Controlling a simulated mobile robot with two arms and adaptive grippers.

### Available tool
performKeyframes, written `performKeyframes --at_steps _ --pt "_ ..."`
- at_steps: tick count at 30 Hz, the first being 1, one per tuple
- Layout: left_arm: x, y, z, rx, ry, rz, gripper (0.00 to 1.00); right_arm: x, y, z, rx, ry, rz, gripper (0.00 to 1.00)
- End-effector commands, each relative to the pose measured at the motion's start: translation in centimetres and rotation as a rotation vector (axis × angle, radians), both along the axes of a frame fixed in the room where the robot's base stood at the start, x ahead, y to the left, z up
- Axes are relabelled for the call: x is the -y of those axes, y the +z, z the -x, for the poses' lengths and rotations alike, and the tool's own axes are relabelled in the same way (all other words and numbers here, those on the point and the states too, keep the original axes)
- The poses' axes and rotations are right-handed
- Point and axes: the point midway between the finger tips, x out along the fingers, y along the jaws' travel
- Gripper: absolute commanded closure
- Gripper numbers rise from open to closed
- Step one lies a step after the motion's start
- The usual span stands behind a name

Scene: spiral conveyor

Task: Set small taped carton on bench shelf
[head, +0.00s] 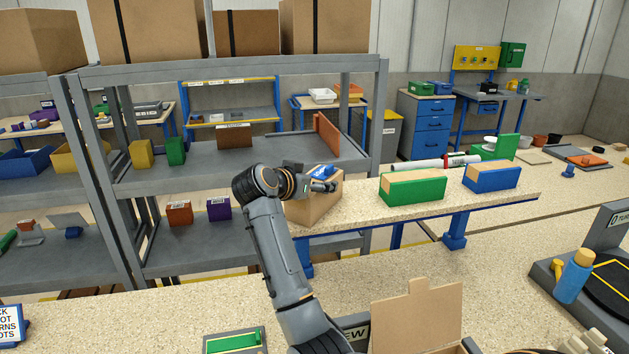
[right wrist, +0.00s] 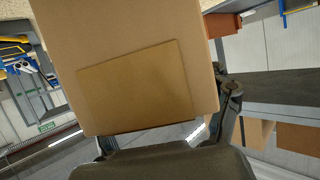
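A small brown carton (head: 318,208) is at the left end of the raised bench shelf (head: 365,212), partly hidden by my right gripper (head: 325,185). In the right wrist view the carton (right wrist: 135,85) fills the space between the fingers, with a flat brown panel on its near face. The fingers appear closed against its sides. I cannot tell whether its bottom touches the shelf top. My left gripper is not in view.
A green bin (head: 412,190) and a blue bin (head: 490,179) stand farther right on the shelf. A grey rack (head: 230,178) stands behind and left. An open carton (head: 420,312) is on the front bench. Free shelf top lies between the held carton and the green bin.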

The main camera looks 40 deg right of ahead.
Motion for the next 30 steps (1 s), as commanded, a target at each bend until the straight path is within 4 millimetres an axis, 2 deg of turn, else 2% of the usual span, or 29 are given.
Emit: performKeyframes --at_steps 12,14,30 --pt "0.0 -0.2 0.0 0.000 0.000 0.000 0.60 0.0 0.2 0.0 0.002 -0.001 0.000 0.10" --pt "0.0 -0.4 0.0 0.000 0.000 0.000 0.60 -0.5 0.3 0.1 0.001 0.001 0.000 0.10" --pt "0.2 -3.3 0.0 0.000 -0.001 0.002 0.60 -9.4 4.1 2.6 0.003 0.002 -0.001 0.10"
